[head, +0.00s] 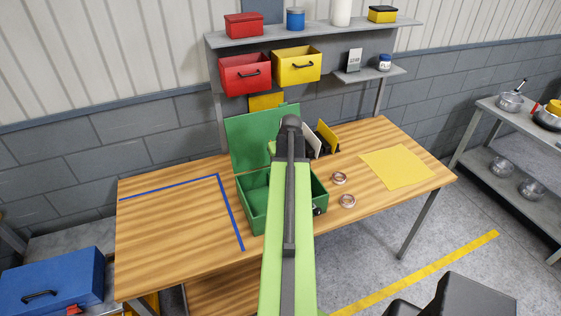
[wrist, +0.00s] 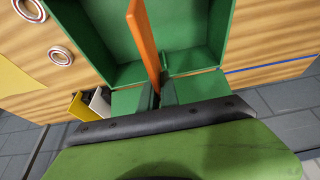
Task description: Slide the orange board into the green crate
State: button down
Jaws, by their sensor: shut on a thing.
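The green crate (head: 247,208) stands open on the wooden table, its lid upright at the back. Its wall also shows in the wrist view (wrist: 228,28). The orange board (wrist: 144,42) shows in the wrist view as a narrow strip running from my fingers over the crate's interior to the top of the picture. My gripper (wrist: 157,95) is shut on the board's near end. How deep the board sits in the crate I cannot tell. In the head view my arm covers the board, my fingers and the middle of the crate.
A rack with white and yellow boards (head: 326,138) stands right of the crate. Two metal rings (head: 340,178) and a yellow mat (head: 397,167) lie to the right. Blue tape (head: 231,213) marks bare table at left. A shelf (head: 310,34) with bins stands behind.

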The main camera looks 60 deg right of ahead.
jog(key=shift+s+d+f+b, duration=0.1)
jog(key=shift+f+b, duration=8.05)
jog(key=shift+f, duration=0.05)
jog(key=c, duration=1.5)
grip_release()
jog(key=shift+r, duration=0.1)
jog(key=p+v, duration=1.6)
jog(key=v, duration=0.1)
jog(key=shift+r, duration=0.3)
jog(key=shift+f, duration=0.1)
